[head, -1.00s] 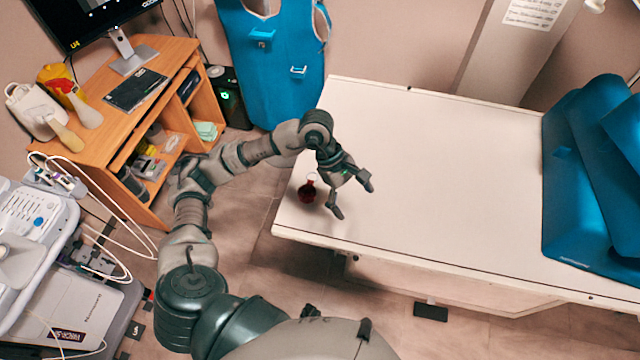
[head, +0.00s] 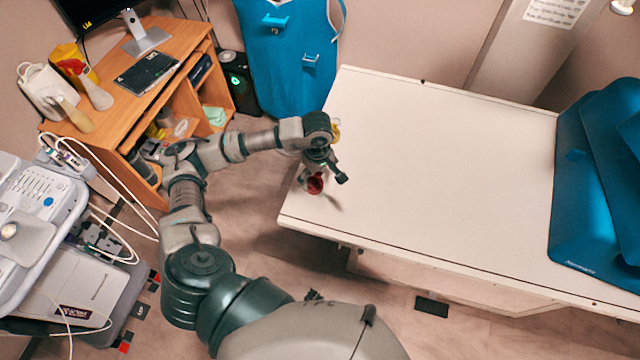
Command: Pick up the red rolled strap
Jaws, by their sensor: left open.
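The red rolled strap (head: 315,185) lies on the white table near its left front corner. It is small and partly hidden by my left gripper. My left gripper (head: 322,179) is open, with its fingers pointing down toward the table over the strap. One finger is at the strap's left and the other at its right. I cannot tell whether the fingers touch the strap. My right gripper is out of view.
The white table (head: 440,170) is mostly bare. Blue pads (head: 590,215) cover its right end. A small yellowish thing (head: 335,131) shows behind my left wrist. A wooden desk (head: 120,110) stands at the left, and a blue apron (head: 285,60) hangs behind.

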